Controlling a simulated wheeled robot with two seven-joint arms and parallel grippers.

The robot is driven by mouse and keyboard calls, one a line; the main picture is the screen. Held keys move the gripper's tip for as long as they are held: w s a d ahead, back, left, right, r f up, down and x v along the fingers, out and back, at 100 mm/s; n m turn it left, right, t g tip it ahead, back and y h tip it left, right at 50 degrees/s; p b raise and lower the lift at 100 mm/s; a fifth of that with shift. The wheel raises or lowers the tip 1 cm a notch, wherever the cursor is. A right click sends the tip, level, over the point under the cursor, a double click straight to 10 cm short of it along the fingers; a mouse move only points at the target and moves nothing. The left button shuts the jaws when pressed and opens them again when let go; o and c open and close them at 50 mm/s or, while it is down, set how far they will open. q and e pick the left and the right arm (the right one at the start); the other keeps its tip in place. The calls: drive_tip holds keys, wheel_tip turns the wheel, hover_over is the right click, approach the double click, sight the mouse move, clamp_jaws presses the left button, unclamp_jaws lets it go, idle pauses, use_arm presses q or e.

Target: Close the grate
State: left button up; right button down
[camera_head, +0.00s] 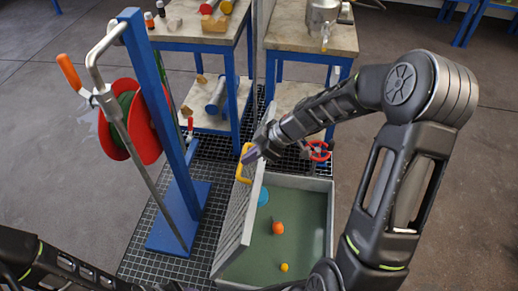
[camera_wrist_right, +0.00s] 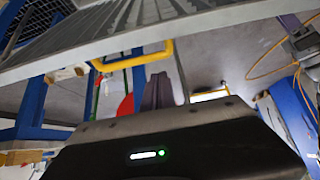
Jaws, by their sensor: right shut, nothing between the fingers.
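The grate (camera_head: 235,232) is a grey slatted panel. It stands steeply raised along the left side of a green-floored pit (camera_head: 308,215), so the pit is open. A yellow handle (camera_head: 240,171) sits on the grate near its far upper part. My right gripper (camera_head: 250,156) is shut and empty, right beside the handle; I cannot tell whether they touch. In the right wrist view, the shut fingers (camera_wrist_right: 157,92) point toward the yellow handle (camera_wrist_right: 135,59), with the grate (camera_wrist_right: 150,28) spanning above. My left arm enters at the lower left, but its gripper is not visible.
A blue post (camera_head: 160,110) with a red hose reel (camera_head: 146,120) and a metal pipe stands left of the grate. Two blue-legged tables (camera_head: 285,38) stand behind. A red valve wheel (camera_head: 318,151) is at the pit's far edge. Small balls (camera_head: 278,228) lie in the pit.

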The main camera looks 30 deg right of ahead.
sight(257, 170)
drive_tip(key=f, duration=0.2)
drive_tip(key=d+f, duration=0.1)
drive_tip(key=shift+s+p, duration=0.4)
drive_tip(key=shift+s+d+f, duration=0.2)
drive_tip(key=shift+s+d, duration=0.05)
drive_tip(key=shift+d, duration=0.1)
drive_tip(key=shift+d+f, duration=0.1)
